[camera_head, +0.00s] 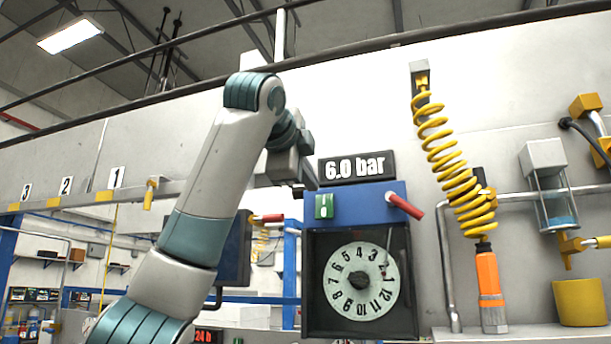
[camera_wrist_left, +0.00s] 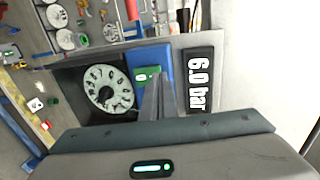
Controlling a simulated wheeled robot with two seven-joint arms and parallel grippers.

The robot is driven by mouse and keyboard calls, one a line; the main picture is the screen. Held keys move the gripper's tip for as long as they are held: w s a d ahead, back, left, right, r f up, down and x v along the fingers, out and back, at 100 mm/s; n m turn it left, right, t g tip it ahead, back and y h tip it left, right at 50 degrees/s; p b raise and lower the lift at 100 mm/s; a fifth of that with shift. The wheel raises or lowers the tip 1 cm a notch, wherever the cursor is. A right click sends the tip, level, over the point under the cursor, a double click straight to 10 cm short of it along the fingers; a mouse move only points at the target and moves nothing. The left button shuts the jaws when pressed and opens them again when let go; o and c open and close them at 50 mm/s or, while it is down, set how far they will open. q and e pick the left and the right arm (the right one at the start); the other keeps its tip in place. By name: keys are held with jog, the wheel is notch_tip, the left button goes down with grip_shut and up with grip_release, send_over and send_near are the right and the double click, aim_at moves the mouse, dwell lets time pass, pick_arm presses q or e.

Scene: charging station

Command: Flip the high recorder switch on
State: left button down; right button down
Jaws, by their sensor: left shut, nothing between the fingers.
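The high recorder is a dark box with a blue top panel (camera_head: 358,204) and a round numbered chart dial (camera_head: 361,281). A small green switch (camera_head: 324,206) with a white mark sits at the left of the panel; it also shows in the left wrist view (camera_wrist_left: 147,76). I cannot tell its position. My left gripper (camera_head: 309,178) is up and left of the switch, near the panel's top left corner. In the left wrist view its shut, empty fingers (camera_wrist_left: 158,82) appear right beside the switch; contact cannot be told. My right gripper is not in view.
A black "6.0 bar" display (camera_head: 356,167) is just above the panel. A red handle (camera_head: 405,207) sticks out at the panel's right. A yellow coiled hose (camera_head: 447,165) hangs further right, above an orange tool (camera_head: 490,290). A glass-bodied unit (camera_head: 555,195) is at far right.

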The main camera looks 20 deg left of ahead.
pick_arm(q)
jog(key=s+r+b, duration=0.3)
jog(key=s+r, duration=0.1)
jog(key=s, duration=0.5)
jog(key=shift+a+r+b, duration=0.15)
jog(key=shift+a+b, duration=0.05)
jog(key=shift+b, duration=0.1)
dwell(0.5)
